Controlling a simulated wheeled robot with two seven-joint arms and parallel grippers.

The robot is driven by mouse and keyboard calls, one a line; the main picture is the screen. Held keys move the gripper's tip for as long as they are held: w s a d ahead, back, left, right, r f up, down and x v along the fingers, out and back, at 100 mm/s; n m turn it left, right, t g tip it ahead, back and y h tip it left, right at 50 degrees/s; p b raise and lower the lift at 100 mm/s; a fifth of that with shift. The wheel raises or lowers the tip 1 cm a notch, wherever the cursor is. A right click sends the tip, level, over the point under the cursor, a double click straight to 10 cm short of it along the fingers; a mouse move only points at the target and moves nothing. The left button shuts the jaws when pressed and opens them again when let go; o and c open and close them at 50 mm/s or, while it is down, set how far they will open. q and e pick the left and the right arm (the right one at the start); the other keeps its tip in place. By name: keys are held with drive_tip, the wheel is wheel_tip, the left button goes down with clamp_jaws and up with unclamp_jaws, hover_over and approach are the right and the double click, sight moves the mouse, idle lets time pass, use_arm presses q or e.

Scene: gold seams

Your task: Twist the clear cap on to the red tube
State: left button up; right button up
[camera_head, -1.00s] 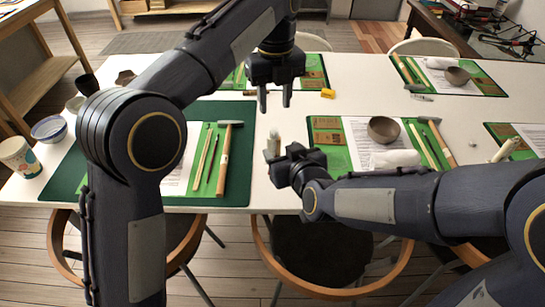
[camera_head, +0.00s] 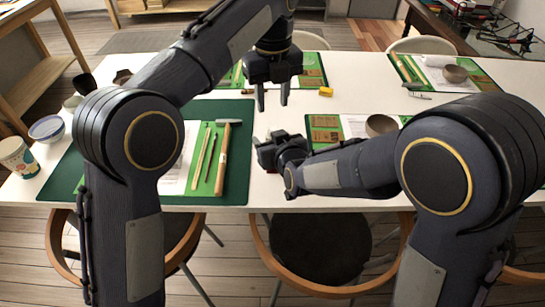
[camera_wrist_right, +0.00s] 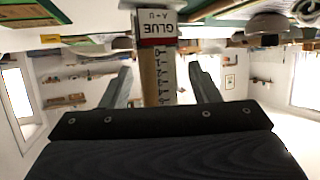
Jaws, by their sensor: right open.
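In the head view my right gripper (camera_head: 260,152) is open over the front middle of the table, and the tube is hidden there. My left gripper (camera_head: 272,98) is open and empty, pointing down above the middle of the table. I cannot make out a clear cap in any view.
The white table (camera_head: 350,85) holds green mats with papers and tools. A hammer (camera_head: 224,155) lies on the left mat. A yellow block (camera_head: 325,92) lies right of my left gripper. A cup (camera_head: 15,157) stands far left.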

drive_tip(key=shift+c, duration=0.3)
clamp_jaws()
